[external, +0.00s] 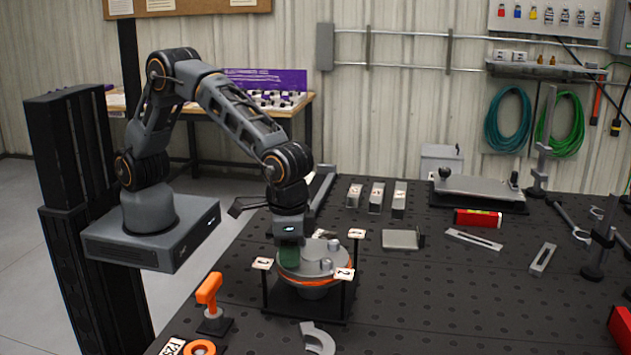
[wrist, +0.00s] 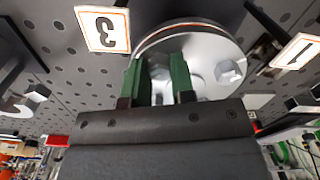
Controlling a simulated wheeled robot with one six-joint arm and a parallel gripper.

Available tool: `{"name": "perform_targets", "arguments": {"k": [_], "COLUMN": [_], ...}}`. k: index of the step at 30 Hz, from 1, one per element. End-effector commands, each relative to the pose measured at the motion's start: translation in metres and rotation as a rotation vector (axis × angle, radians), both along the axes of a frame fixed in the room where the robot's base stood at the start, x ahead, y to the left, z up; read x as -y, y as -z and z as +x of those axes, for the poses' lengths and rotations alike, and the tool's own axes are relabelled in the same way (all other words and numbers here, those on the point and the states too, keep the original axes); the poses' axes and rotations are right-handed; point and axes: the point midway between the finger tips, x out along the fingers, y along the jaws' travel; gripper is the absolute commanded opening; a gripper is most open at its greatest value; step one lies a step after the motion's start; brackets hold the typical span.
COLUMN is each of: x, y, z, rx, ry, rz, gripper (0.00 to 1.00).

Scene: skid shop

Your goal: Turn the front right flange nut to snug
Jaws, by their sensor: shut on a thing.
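The round grey flange (external: 312,262) with an orange ring under its top plate stands on a dark stand on the table. My gripper (external: 288,262) points down at the flange's left side, its green fingers at the plate. In the wrist view, the fingers (wrist: 158,62) are shut on a flange nut, mostly hidden between them. Which corner this nut has cannot be read for certain. Another nut (wrist: 228,72) shows to the right on the flange plate (wrist: 205,50). In the external view, two nuts are clear of my gripper, one at the back right (external: 333,245) and one nearer (external: 326,265).
Number tags stand around the flange, including a left tag (external: 262,263), a front tag (external: 343,274) and a back tag (external: 356,233). An orange-handled tool (external: 209,290) stands front left. A grey curved part (external: 317,338) lies in front. Blocks and a red level (external: 478,217) lie behind.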

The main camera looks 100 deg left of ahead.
Motion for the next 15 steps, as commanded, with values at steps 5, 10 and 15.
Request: {"name": "perform_targets", "arguments": {"k": [5, 10, 15], "x": [0.0001, 0.0001, 0.0001], "y": [-0.0009, -0.0010, -0.0009], "z": [0.0001, 0.0002, 0.0002], "rx": [0.000, 0.001, 0.001], "ry": [0.033, 0.031, 0.030], "rz": [-0.001, -0.001, -0.001], "gripper": [0.00, 0.00, 0.39]}}
